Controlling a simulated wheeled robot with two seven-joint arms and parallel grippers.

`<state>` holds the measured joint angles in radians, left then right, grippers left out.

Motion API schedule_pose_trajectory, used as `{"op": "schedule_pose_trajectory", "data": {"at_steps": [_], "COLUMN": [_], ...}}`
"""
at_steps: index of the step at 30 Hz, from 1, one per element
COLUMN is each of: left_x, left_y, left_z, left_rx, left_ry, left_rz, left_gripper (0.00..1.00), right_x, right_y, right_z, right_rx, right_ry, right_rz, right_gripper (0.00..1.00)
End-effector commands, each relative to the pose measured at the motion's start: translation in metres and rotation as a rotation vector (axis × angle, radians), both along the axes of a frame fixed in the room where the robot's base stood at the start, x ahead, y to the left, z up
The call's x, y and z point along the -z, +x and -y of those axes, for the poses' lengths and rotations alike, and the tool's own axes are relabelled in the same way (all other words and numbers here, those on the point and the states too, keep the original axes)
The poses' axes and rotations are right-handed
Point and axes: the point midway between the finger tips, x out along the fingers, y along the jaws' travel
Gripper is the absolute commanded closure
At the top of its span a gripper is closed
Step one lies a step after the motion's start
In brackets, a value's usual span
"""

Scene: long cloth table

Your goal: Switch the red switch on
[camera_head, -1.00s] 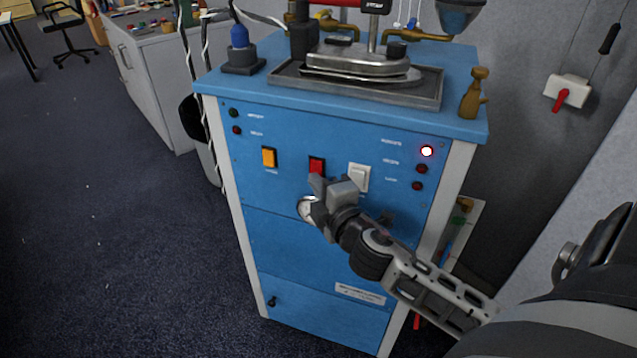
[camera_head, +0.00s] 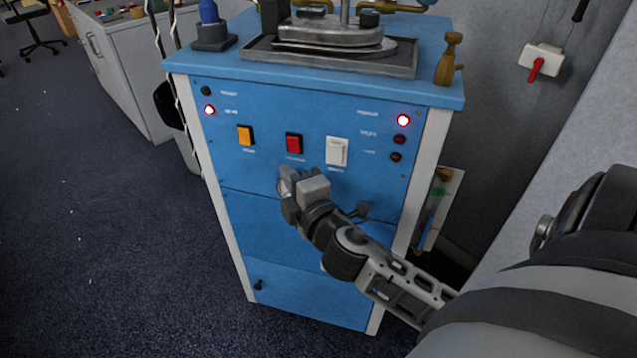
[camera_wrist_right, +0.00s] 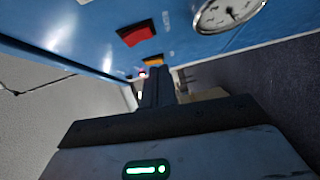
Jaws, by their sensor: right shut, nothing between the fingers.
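The red switch (camera_head: 294,143) sits on the front of the blue cabinet (camera_head: 230,170), between an orange switch (camera_head: 246,135) and a white switch (camera_head: 337,151). My right gripper (camera_head: 290,178) is shut and empty, just below the red switch and apart from it in the head view. In the right wrist view the red switch (camera_wrist_right: 136,33) is at the upper middle, with the shut fingers (camera_wrist_right: 156,88) below it. A lamp (camera_head: 209,110) at the panel's upper left glows red. My left gripper is out of view.
A round gauge (camera_wrist_right: 228,12) shows beside the switches in the wrist view. A lamp (camera_head: 403,120) at the upper right is lit, with two dark lamps below it. A metal tray (camera_head: 330,57) with equipment stands on the cabinet top.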

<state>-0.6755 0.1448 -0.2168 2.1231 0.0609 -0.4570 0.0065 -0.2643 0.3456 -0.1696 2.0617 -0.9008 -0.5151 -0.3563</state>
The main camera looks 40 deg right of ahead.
Motion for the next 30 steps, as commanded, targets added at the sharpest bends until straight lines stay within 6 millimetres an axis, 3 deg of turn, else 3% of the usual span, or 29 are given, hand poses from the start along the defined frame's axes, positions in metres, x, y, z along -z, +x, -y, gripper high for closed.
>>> {"op": "schedule_pose_trajectory", "data": {"at_steps": [1,6,12,18,30], "left_x": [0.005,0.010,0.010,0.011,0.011], "left_y": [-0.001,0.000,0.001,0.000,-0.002], "left_z": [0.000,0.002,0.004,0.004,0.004], "left_rx": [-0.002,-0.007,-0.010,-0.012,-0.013], "left_ry": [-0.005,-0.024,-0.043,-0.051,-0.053], "left_rz": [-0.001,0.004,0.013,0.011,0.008], "left_gripper": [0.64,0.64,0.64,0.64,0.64], "right_x": [0.006,0.009,0.011,0.009,0.008], "right_y": [-0.016,-0.055,-0.085,-0.096,-0.096], "right_z": [-0.001,-0.007,-0.012,-0.013,-0.014], "right_rx": [0.002,0.003,0.002,0.002,0.001], "right_ry": [0.000,0.001,0.000,-0.001,-0.002], "right_rz": [-0.005,-0.005,-0.003,0.000,0.000], "right_gripper": [1.00,1.00,1.00,1.00,1.00]}}
